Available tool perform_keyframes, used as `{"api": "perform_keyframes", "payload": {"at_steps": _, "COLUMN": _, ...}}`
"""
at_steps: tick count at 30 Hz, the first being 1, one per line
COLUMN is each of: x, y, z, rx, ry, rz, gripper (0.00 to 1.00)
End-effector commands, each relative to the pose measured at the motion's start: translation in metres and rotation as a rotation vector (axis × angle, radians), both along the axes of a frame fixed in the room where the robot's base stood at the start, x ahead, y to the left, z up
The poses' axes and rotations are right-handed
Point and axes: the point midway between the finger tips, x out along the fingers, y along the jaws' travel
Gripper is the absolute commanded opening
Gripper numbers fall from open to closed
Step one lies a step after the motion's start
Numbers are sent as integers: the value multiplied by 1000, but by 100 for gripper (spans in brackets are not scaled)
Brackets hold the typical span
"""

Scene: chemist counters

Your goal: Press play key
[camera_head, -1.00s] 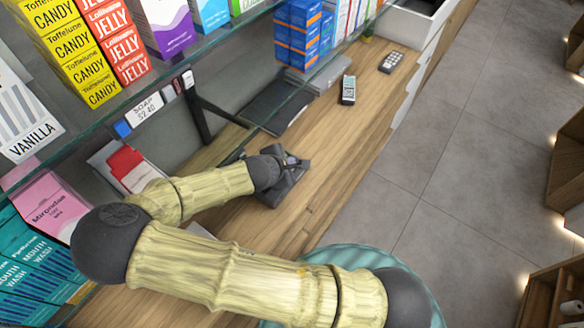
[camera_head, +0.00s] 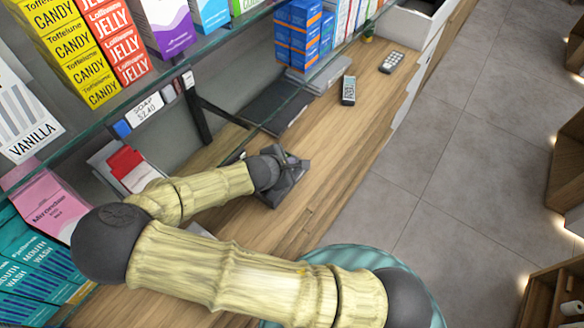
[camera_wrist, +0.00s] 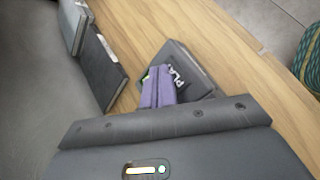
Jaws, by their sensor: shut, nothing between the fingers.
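A dark device (camera_wrist: 194,66) with a raised key marked in white letters, of which "PLA" is readable, sits on the wooden counter in the wrist view. My gripper (camera_wrist: 158,82) is shut, its purple fingers empty and reaching over the left part of the device beside the letters. A small green spot shows at the left of the fingertips. I cannot tell whether the fingertips touch the key. In the head view the device (camera_head: 281,194) lies partly hidden under my gripper (camera_head: 292,163).
A flat dark panel (camera_head: 276,106) lies farther along the counter. A handset (camera_head: 348,90) and a light keypad (camera_head: 391,62) lie beyond it. A glass shelf with candy, jelly and other boxes overhangs the counter's left side. Bare wood (camera_head: 330,150) is free right of the device.

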Motion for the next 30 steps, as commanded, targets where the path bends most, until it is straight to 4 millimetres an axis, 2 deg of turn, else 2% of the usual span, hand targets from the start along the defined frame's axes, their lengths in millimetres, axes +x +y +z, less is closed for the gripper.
{"api": "perform_keyframes", "payload": {"at_steps": 30, "x": 0, "y": 0, "z": -9, "rx": 0, "ry": 0, "rz": 0, "gripper": 0}}
